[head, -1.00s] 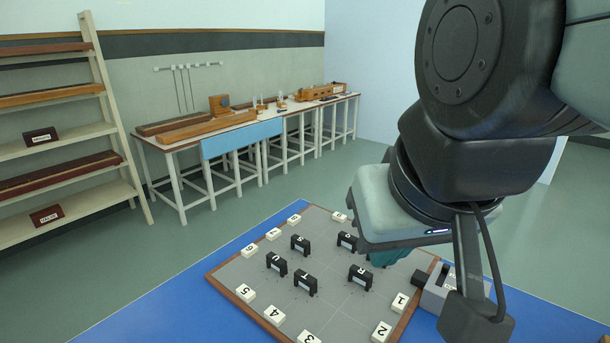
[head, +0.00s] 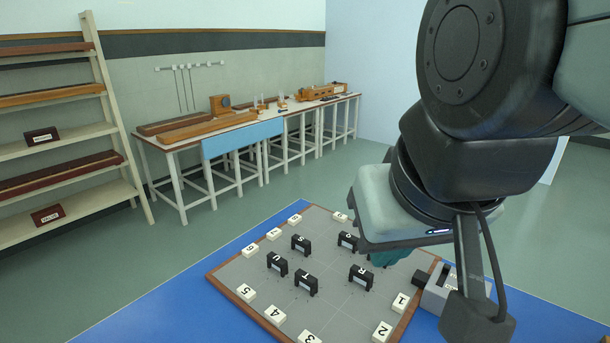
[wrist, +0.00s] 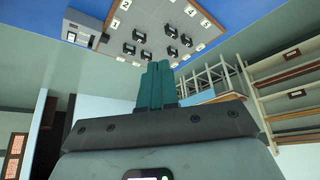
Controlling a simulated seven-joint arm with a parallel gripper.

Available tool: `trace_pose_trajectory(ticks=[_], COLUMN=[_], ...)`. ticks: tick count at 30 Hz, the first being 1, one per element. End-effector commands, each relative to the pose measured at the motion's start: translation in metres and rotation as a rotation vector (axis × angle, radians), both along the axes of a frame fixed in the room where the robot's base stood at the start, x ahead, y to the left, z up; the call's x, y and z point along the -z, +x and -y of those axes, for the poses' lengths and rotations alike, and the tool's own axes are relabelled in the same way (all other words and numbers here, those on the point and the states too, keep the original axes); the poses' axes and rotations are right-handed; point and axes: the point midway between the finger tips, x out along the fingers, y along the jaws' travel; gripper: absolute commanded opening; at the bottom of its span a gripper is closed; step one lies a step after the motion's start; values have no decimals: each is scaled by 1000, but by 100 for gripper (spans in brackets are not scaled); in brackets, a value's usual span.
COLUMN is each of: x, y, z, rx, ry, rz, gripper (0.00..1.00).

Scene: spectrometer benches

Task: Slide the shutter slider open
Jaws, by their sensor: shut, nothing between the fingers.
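The shutter slider is a grey box (head: 444,294) with a black block (head: 421,279) on its left side, next to the right edge of the board. My arm's wrist partly covers the box in the head view. In the wrist view the grey box (wrist: 80,32) and the black block (wrist: 103,38) show at upper left, away from my fingers. My gripper (head: 388,257) has teal fingers, mostly hidden behind my wrist in the head view. In the wrist view my gripper (wrist: 157,68) is shut and empty, clear of the slider.
A grey board (head: 340,300) with a wooden rim lies on the blue table (head: 185,308). It carries several black lettered blocks (head: 306,282) and white numbered tiles (head: 246,292). A shelf rack (head: 105,100) and white-legged benches (head: 178,145) stand beyond, across open floor.

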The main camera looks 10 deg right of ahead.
Motion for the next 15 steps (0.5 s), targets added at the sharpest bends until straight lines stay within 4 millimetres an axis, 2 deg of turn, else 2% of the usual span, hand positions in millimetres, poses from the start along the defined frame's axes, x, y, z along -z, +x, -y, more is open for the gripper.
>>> trace_pose_trajectory(ticks=[3, 8, 11, 12, 15], x=[0, -5, -15, -20, -24], y=[0, 11, 39, 54, 97], z=[0, 1, 2, 3, 20], rx=[0, 10, 29, 39, 116], ry=[0, -8, -24, -31, -39], rz=[0, -9, -25, -32, -80], gripper=[2, 26, 41, 47, 47])
